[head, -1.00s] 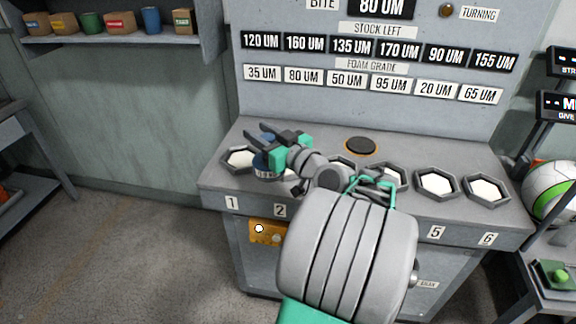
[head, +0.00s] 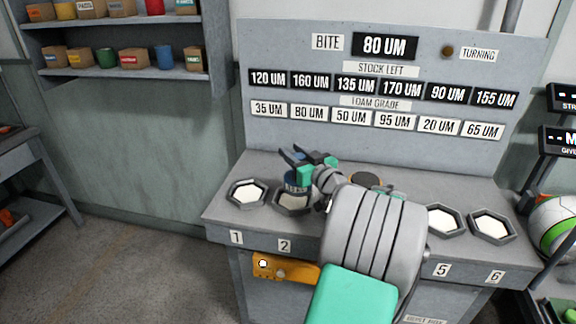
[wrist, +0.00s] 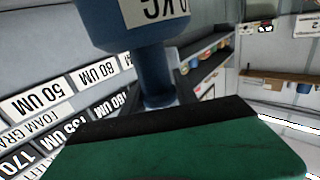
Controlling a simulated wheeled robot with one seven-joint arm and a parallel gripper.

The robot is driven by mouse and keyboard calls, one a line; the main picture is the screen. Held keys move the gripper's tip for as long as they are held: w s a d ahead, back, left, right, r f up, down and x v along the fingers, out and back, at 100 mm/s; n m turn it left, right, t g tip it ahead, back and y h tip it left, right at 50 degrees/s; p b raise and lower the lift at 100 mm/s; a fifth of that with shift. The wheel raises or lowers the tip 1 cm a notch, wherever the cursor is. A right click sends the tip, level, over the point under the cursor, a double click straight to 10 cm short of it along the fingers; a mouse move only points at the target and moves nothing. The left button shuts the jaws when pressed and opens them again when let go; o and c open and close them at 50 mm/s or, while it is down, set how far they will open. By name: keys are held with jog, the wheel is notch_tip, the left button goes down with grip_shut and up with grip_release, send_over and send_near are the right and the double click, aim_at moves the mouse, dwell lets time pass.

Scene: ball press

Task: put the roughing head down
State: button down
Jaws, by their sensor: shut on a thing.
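My gripper (head: 299,161) is shut on a blue cylindrical piece, which I take for the roughing head (head: 296,184). It hangs just above or at the back of the hexagonal dish (head: 277,207) behind label 2; whether it touches is unclear. The stem's end is hidden behind a dark finger edge.
Dish 1 (head: 232,201) is empty at the left; dishes 5 (head: 428,224) and 6 (head: 512,234) stand right. My arm hides the middle dishes and part of a dark disc (head: 366,179). A panel (head: 300,50) rises behind; an orange box (head: 268,266) sits below the bench edge.

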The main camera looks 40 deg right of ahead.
notch_tip(320, 180, down, 6)
jog(key=w, duration=0.2)
jog(key=shift+w+d+p, duration=0.25)
jog(key=shift+w+p, duration=0.1)
jog(key=shift+f+b, duration=0.15)
jog(key=shift+b, duration=0.15)
jog(key=c, duration=0.9)
grip_release()
jog(key=shift+c, duration=0.2)
